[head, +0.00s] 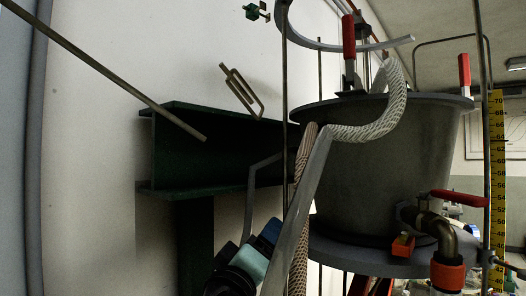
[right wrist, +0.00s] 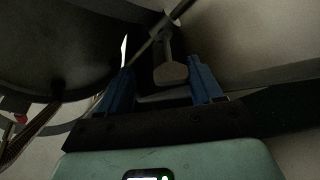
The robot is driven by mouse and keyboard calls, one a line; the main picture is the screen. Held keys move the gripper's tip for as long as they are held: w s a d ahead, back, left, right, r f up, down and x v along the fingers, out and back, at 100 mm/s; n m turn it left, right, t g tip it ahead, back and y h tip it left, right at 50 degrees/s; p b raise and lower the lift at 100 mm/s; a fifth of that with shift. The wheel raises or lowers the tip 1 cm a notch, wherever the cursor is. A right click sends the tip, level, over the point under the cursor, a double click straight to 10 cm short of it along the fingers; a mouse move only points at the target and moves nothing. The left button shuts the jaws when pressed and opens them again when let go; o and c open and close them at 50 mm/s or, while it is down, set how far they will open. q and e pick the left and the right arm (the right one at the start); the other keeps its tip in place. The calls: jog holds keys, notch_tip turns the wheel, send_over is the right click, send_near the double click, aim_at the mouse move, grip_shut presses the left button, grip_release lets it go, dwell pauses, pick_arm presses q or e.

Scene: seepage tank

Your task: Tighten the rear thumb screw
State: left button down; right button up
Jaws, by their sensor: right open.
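In the right wrist view a grey screw with a flat, rounded head (right wrist: 170,73) hangs at the upper middle, by a thin slanted rod. I take it for the rear thumb screw. My right gripper (right wrist: 162,80) is open, with one blue finger on each side of the screw head. I cannot tell whether either finger touches it. In the head view the right gripper (head: 248,241) shows low in the middle, partly behind a grey strut, beside the tank. I cannot pick out the thumb screw there. My left gripper is not in view.
The large grey tank (head: 375,165) stands to the right, with a braided hose (head: 375,125) over its rim and red-handled valves around it. A dark green beam (head: 225,150) runs along the wall. Thin upright rods and a grey strut (head: 300,205) crowd the middle.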

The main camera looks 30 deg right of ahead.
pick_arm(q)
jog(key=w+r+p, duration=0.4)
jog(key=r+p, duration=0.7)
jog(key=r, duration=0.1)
pick_arm(e)
notch_tip(320, 180, up, 18)
jog(key=shift+r, duration=0.15)
jog(key=shift+s, duration=0.1)
